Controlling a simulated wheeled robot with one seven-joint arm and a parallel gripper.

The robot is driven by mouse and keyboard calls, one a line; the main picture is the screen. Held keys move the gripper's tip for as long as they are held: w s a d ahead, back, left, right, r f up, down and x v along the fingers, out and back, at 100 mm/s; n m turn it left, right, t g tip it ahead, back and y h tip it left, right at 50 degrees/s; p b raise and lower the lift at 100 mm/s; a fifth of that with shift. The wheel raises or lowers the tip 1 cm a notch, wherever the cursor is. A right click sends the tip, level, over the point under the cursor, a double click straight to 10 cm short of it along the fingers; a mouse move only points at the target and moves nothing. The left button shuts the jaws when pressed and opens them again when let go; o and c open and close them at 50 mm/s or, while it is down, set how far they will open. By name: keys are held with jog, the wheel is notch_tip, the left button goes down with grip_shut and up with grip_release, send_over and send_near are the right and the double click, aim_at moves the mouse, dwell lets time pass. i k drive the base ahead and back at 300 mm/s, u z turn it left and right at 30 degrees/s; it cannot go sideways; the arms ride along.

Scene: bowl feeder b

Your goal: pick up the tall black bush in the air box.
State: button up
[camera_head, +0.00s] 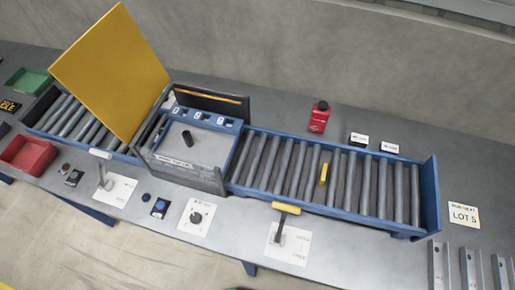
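The air box (167,175) is a grey and blue open-topped box between two roller conveyor sections, left of the middle in the head view. A small black cylinder (187,138), which looks like the tall black bush, stands or leans on the light floor of the box. A raised yellow panel (110,70) rises at the left of the box and leaves its top uncovered. Along the back of the box is a blue strip with several small marked spots (202,117). My gripper is not in view.
Rollers (300,172) run right of the box with a small yellow piece (324,174) on them. A yellow-handled lever (283,222), a white-handled lever (104,167) and a knob (196,217) stand in front. A red bottle (319,117) stands behind. Red (27,153) and green trays (28,81) lie left.

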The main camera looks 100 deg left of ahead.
aim_at(188, 139)
jog(key=i, duration=0.85)
jog(key=u, duration=5.35)
jog(key=i, duration=0.5)
jog(key=z, duration=0.05)
